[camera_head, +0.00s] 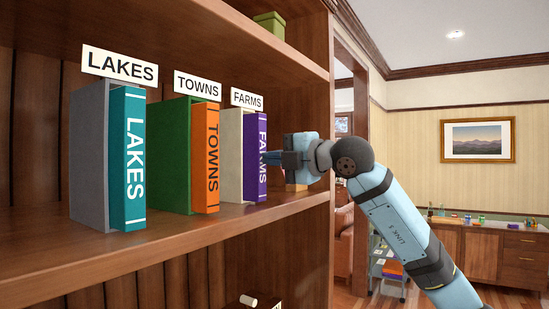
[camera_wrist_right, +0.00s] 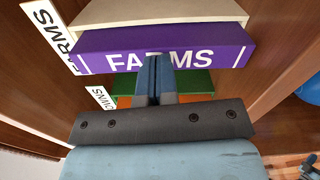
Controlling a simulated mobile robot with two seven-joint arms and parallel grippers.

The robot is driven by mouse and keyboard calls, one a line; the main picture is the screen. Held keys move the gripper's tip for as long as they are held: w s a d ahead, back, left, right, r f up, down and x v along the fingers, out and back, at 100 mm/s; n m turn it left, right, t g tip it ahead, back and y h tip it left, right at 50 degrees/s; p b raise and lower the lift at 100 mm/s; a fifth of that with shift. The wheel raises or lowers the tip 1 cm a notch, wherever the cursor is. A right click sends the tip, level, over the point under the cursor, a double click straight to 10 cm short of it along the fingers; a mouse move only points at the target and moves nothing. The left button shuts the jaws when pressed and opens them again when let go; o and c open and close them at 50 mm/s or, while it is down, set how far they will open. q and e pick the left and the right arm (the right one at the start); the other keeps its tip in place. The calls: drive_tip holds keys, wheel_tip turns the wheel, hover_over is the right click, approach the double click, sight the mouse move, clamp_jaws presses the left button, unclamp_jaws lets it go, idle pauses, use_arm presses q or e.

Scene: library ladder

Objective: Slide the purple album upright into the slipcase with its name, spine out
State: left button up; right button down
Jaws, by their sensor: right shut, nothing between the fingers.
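The purple album (camera_head: 251,165) stands upright at the cream slipcase (camera_head: 231,155) under the FARMS sign (camera_head: 247,99). Its FARMS spine faces out, and part of the album sticks out past the slipcase front. In the right wrist view the purple spine (camera_wrist_right: 215,42) lies beside the cream slipcase (camera_wrist_right: 160,13). My right gripper (camera_head: 269,157) is shut and empty, its fingertips at the middle of the spine. In the wrist view the fingertips (camera_wrist_right: 155,62) overlap the lettering; whether they touch is hard to tell. My left gripper is not in view.
On the same shelf (camera_head: 180,238), the teal LAKES album (camera_head: 128,200) and orange TOWNS album (camera_head: 206,170) stand in their grey and green slipcases to the left. A small wooden item (camera_head: 297,187) shows behind my right gripper. The upper shelf (camera_head: 220,40) runs above the signs.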

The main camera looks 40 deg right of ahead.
drive_tip(key=shift+w+a, duration=0.15)
drive_tip(key=shift+w, duration=0.15)
drive_tip(key=shift+s, duration=0.1)
drive_tip(key=b+v, duration=0.6)
drive_tip(key=v, duration=1)
drive_tip(key=shift+s, duration=0.25)
drive_tip(key=shift+w+f, duration=0.1)
